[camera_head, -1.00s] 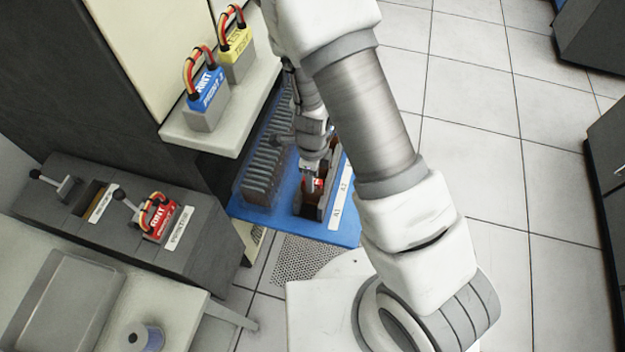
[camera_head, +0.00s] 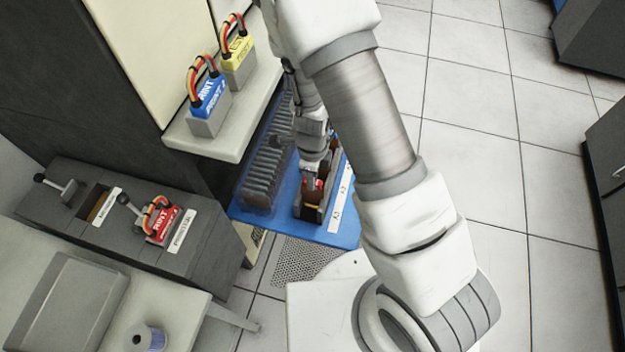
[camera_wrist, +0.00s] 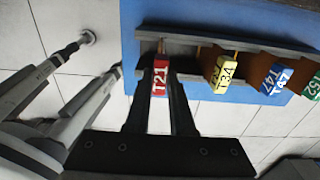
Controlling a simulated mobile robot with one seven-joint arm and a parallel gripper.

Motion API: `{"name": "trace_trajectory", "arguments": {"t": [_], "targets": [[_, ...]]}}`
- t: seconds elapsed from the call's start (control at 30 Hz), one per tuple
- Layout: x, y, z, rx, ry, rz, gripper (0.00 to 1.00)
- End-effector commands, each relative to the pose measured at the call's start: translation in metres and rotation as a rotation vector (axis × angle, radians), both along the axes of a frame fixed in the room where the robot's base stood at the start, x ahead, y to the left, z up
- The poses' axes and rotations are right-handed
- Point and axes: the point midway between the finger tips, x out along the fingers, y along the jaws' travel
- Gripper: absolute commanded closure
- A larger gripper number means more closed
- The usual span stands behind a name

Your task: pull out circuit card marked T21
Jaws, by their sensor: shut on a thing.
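The red-tagged card marked T21 (camera_wrist: 160,80) is at the left end of a row of cards in the wrist view. My gripper (camera_wrist: 160,90) is shut on its red tag, one dark finger on each side. In the head view my gripper (camera_head: 313,185) points down over the card slots on the blue tray (camera_head: 285,222), with a bit of red between its fingers. Most of the T21 card's body is hidden, so I cannot tell how deep it sits.
In the wrist view a yellow-tagged card T34 (camera_wrist: 222,75), a blue-tagged card T47 (camera_wrist: 275,79) and a green-tagged card (camera_wrist: 312,86) stand to the right. A grey ribbed block (camera_head: 268,165) sits beside the slots. A shelf with plug blocks (camera_head: 208,108) overhangs close left.

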Motion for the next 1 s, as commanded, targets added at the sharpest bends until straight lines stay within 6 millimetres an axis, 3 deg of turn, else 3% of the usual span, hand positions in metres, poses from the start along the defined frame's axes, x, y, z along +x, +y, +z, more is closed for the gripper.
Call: {"name": "trace_trajectory", "arguments": {"t": [1.0], "targets": [[0.0, 0.0, 0.043, 0.0, 0.0, 0.0, 1.0]]}}
